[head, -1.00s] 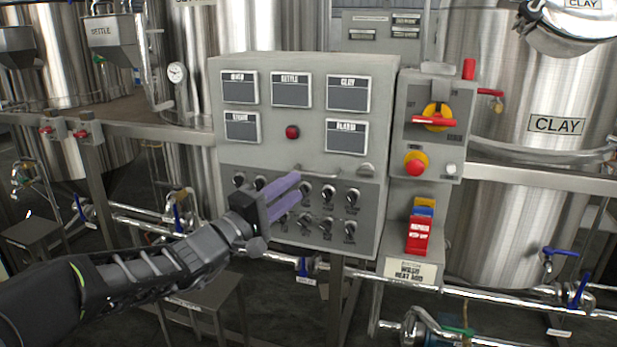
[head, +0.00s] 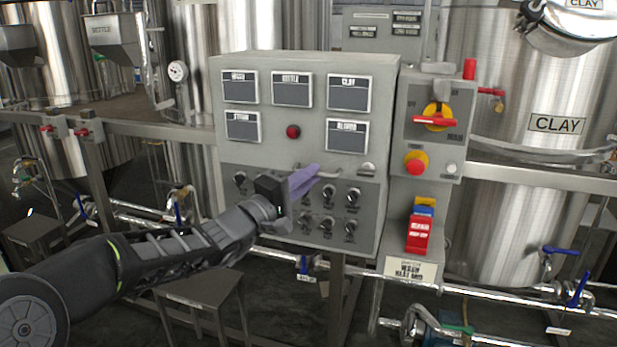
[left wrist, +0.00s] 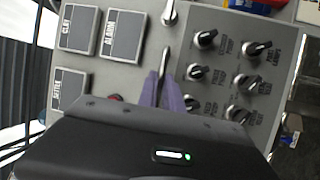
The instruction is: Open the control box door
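The control box (head: 300,120) is a grey cabinet in the middle of the head view, and its door looks closed. A short horizontal bar handle (head: 327,174) is on its front, between the label plates and the black knobs. It also shows in the left wrist view (left wrist: 166,58). My left gripper (head: 312,172) is at the handle's left part, its purple fingers drawn close together above and below the bar. In the left wrist view the fingers (left wrist: 160,80) lie on both sides of the handle's near end. My right gripper is out of view.
A switch box with a red-and-yellow rotary switch (head: 435,121) and a red push button (head: 415,163) adjoins the control box on the right. Black selector knobs (head: 353,195) sit below the handle. Pipes, steel tanks (head: 520,225) and a stool (head: 205,290) surround it.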

